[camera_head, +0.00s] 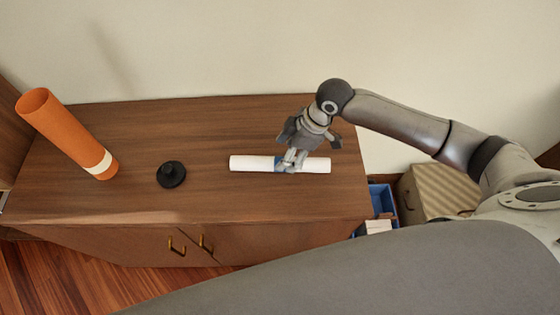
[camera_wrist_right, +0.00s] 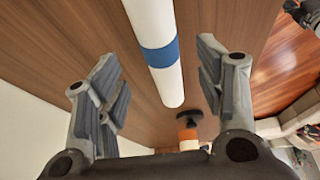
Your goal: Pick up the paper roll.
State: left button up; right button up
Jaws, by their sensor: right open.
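The paper roll (camera_head: 253,163) is a white cylinder with a blue band, lying flat on the wooden cabinet top. It also shows in the right wrist view (camera_wrist_right: 150,18), running between the two spread fingers. My right gripper (camera_head: 290,163) is over the roll's middle and hides part of it and its band in the head view. In the right wrist view this gripper (camera_wrist_right: 160,85) is open, and neither finger appears to touch the roll. My left gripper is not in view.
An orange tube (camera_head: 68,133) with a pale band stands on the cabinet top (camera_head: 200,205) at the left. A small black round object (camera_head: 171,175) sits between it and the roll. A blue bin (camera_head: 381,198) and a striped box (camera_head: 436,190) are beyond the cabinet's right edge.

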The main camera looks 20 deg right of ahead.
jog(key=p+x, duration=0.1)
jog(key=x, duration=0.3)
jog(key=shift+s+d+f, duration=0.1)
jog(key=shift+f, duration=0.5)
jog(key=c, duration=0.6)
jog(key=shift+r, duration=0.1)
jog(key=c, duration=0.6)
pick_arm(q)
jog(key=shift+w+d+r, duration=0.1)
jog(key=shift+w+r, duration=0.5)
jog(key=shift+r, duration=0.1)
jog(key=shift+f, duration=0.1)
pick_arm(e)
jog(key=shift+r, duration=0.1)
